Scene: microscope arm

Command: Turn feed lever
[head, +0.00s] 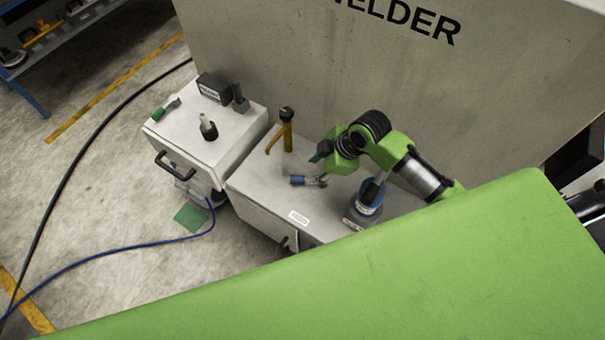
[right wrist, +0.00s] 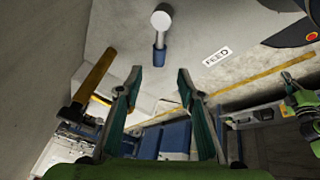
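The feed lever (head: 298,181) has a blue handle and a grey metal end, and sits on top of the light grey cabinet (head: 262,190). In the right wrist view the feed lever (right wrist: 159,57) shows its blue handle just beyond my fingertips and a round grey end farther off. A FEED label (right wrist: 216,57) is beside it. My right gripper (head: 321,152) is above and behind the lever in the head view. In the wrist view the right gripper (right wrist: 159,74) is open, with nothing between its teal fingers. It appears apart from the lever.
A yellow lever (head: 286,131) with a dark knob stands upright near the WELDER wall (head: 330,80). A second cabinet (head: 180,135) with a black handle is at left. A blue cable crosses the floor.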

